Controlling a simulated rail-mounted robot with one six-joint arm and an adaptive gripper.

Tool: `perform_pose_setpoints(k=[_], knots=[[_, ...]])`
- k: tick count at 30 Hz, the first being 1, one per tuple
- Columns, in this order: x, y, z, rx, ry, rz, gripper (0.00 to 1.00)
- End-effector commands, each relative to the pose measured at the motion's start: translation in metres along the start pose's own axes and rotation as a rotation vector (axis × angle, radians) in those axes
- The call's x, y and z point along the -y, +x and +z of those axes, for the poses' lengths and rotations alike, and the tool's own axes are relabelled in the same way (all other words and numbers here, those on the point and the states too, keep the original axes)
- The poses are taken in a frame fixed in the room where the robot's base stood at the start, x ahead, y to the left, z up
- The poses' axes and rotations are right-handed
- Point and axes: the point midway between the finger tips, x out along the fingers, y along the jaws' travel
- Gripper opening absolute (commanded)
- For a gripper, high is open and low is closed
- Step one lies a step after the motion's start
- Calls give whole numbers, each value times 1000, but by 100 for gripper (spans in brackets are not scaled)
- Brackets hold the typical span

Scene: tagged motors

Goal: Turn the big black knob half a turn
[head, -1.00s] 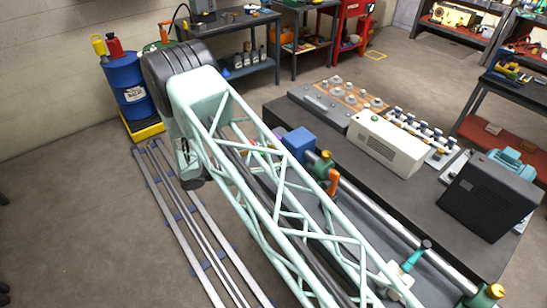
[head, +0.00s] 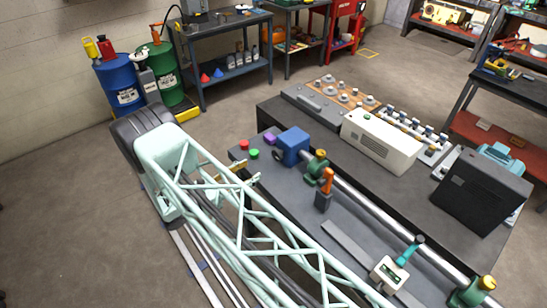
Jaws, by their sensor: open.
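I cannot pick out a big black knob for sure. A small black knob (head: 420,239) tops a teal lever on the pipe at the lower right. My pale green lattice arm crosses the lower left and hides part of the bench. I cannot make out my gripper in the head view.
Blue (head: 124,88) and green (head: 160,75) drums stand back left. The left floor is clear.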

Motion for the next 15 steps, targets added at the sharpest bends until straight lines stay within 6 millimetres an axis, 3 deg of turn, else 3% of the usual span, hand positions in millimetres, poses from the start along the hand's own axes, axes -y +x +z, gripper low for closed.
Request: perform_pose_setpoints(k=[8, 15], knots=[[0, 4, 0, 0, 0, 0, 48], [1, 21, 0, 0, 0, -3, 48]])
